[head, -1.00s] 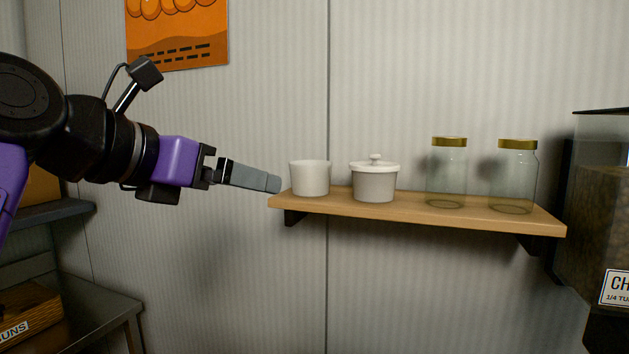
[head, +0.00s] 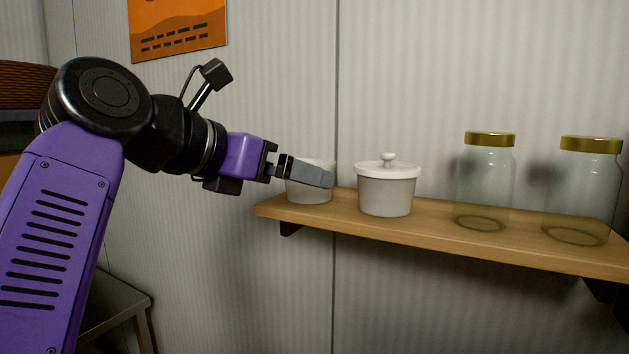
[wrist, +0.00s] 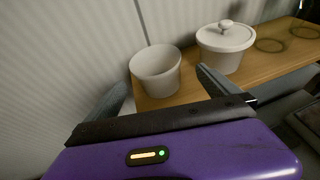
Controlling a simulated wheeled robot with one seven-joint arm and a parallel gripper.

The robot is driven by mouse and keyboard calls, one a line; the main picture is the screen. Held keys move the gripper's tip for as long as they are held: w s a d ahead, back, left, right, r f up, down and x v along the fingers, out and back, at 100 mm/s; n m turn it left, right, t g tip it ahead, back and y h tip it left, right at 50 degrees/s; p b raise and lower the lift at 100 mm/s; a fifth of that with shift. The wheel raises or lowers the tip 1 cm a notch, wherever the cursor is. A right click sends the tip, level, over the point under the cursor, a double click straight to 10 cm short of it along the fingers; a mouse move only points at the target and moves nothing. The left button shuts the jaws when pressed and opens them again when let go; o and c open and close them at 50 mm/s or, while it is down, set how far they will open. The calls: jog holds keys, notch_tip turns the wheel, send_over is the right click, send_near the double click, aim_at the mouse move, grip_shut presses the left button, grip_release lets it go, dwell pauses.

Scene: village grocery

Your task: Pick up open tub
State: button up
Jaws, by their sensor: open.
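The open tub (head: 309,194) is a plain white round tub without a lid, standing upright at the left end of the wooden shelf. In the head view my gripper (head: 318,176) covers part of its upper front. In the wrist view the open tub (wrist: 156,72) shows its empty inside. My gripper (wrist: 165,88) is open, one finger to the left of the tub and one to its right, between it and the lidded pot. Nothing is held. I cannot tell whether a finger touches the tub.
A white lidded pot (head: 386,186) stands just right of the tub, close to my right finger; it also shows in the wrist view (wrist: 225,46). Two glass jars (head: 486,183) (head: 582,192) with gold lids stand further right. The shelf (head: 430,226) is fixed to a pale wall.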

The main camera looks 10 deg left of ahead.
jog(key=p+x, duration=0.1)
jog(key=x, duration=0.5)
jog(key=shift+w+a+r+p, duration=0.1)
jog(key=shift+r+p, duration=0.15)
jog(key=shift+p, duration=0.15)
jog(key=c, duration=1.4)
